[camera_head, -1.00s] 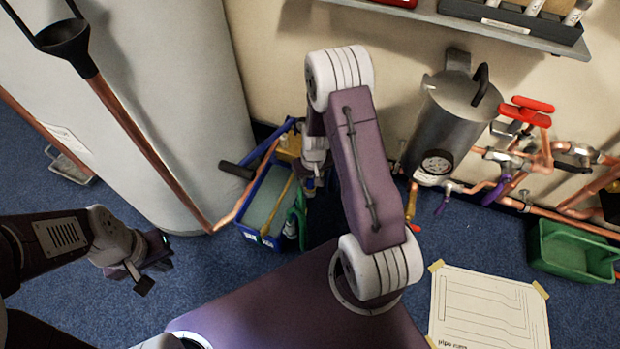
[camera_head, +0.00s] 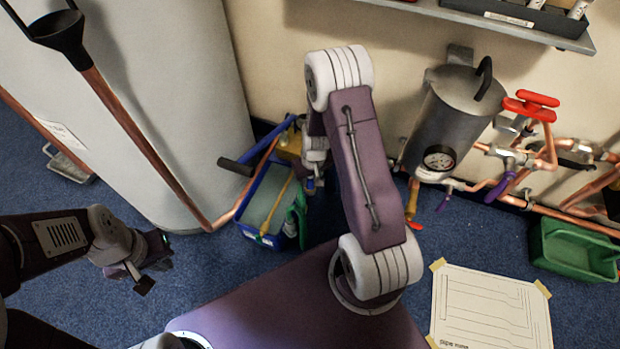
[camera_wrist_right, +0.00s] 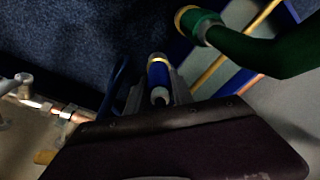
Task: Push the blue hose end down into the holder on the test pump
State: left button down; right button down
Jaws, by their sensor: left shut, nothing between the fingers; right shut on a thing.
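The blue hose end (camera_wrist_right: 158,74), a blue sleeve with a gold ring and pale tip, is between the fingers of my right gripper (camera_wrist_right: 157,90) in the right wrist view. In the head view, my right gripper (camera_head: 316,168) is shut beside the test pump, mostly hidden by its own arm. The test pump (camera_head: 247,230) is a blue tank with a black-gripped handle and a yellowish block at its back. I cannot make out the holder or whether the hose end touches it. My left gripper (camera_head: 137,272) is shut and empty, above the carpet at left.
A green hose (camera_wrist_right: 260,52) with a gold end lies close to my right gripper. A large grey cylinder (camera_head: 185,110) stands left of the pump. A steel canister (camera_head: 452,115) and copper pipes (camera_head: 550,160) are at right, with a green tray (camera_head: 575,250) below.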

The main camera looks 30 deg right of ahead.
jog(key=c, duration=1)
grip_release()
jog(key=shift+c, duration=0.2)
jog(key=r+p, duration=0.2)
jog(key=r, duration=0.1)
jog(key=s+r+p, duration=0.1)
jog(key=r+p, duration=0.1)
jog(key=r, duration=0.1)
jog(key=r+p, duration=0.3)
jog(key=shift+s+a+r, duration=0.1)
jog(key=shift+s+r, duration=0.05)
